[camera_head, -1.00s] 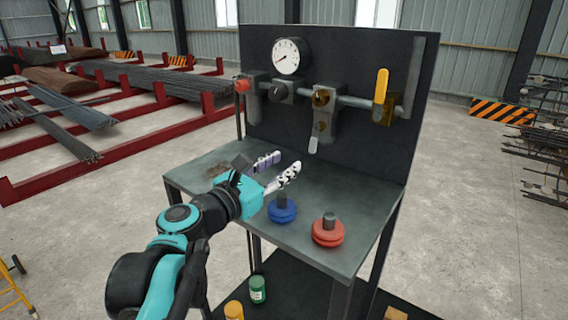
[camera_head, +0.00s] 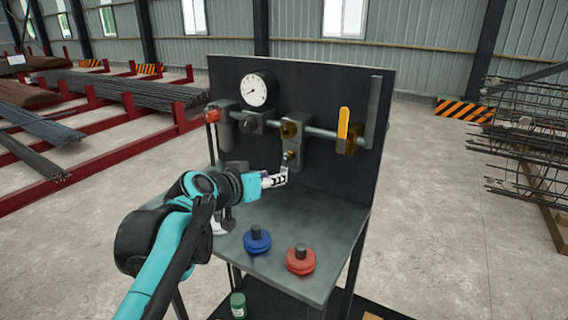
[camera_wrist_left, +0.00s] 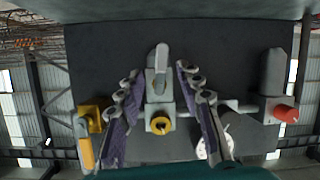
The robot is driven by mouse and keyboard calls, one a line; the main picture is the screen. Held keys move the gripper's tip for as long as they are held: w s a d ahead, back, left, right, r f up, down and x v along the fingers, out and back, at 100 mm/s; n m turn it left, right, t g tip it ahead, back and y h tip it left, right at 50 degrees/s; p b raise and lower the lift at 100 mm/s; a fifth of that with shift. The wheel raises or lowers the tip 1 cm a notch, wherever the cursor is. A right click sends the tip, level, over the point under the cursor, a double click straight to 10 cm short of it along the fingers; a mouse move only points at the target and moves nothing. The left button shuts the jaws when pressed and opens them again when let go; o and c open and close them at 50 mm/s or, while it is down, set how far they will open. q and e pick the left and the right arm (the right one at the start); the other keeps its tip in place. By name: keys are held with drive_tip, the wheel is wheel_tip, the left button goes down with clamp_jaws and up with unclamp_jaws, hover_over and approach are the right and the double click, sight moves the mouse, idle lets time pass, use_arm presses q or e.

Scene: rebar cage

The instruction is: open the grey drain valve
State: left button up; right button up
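The grey drain valve's lever (camera_wrist_left: 161,58) lies between the two fingers of my left gripper (camera_wrist_left: 157,75) in the left wrist view, with a gap on each side. The fingers are spread and open. In the head view my left gripper (camera_head: 281,178) is at the lower part of the valve block, by the brass drain fitting (camera_head: 290,155). The fingers partly hide the lever there, so contact is unclear. The wrist picture is upside down relative to the head view. My right gripper is not in view.
A yellow lever (camera_head: 343,123) stands upright on the pipe right of the drain block. A gauge (camera_head: 257,89) and a red knob (camera_head: 212,115) are to the left. A blue wheel (camera_head: 257,240) and a red wheel (camera_head: 300,259) sit on the bench (camera_head: 318,218).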

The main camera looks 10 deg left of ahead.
sight(285, 167)
use_arm(q)
drive_tip(key=w+f+m, duration=0.1)
drive_tip(key=w, duration=0.1)
drive_tip(key=w+d+m+p, duration=0.1)
drive_tip(key=w, duration=0.2)
drive_tip(key=w+d+f+m+p, duration=0.1)
drive_tip(key=w, duration=0.1)
drive_tip(key=shift+w+d+f, duration=0.2)
drive_tip(key=shift+d+f, duration=0.05)
drive_tip(key=shift+f, duration=0.05)
clamp_jaws()
